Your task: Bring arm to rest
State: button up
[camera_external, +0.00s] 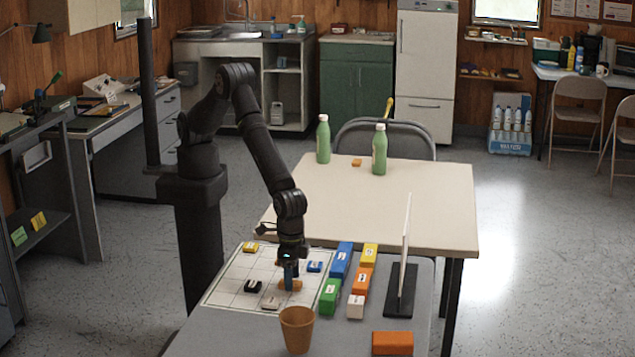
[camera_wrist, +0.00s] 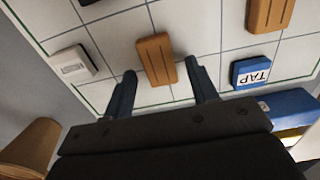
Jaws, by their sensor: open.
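My gripper (camera_external: 289,278) hangs low over the gridded white board (camera_external: 222,290), fingers pointing down. In the wrist view my gripper (camera_wrist: 165,73) is open, with one finger on each side of a grooved orange-brown block (camera_wrist: 155,58) and gaps showing. This block (camera_external: 297,285) lies on the board, partly hidden by the fingers in the external view. Another orange-brown block (camera_wrist: 272,12) is at the wrist view's top right.
Rows of coloured blocks (camera_external: 340,260) stand right of the board, beside an upright white panel (camera_external: 406,235) on a black base. A brown cup (camera_external: 297,330) stands at the front. Two green bottles (camera_external: 379,152) stand on the cream table (camera_external: 430,195). Air above the board's left is clear.

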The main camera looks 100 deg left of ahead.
jog(key=shift+f, duration=0.15)
jog(key=shift+r, duration=1.45)
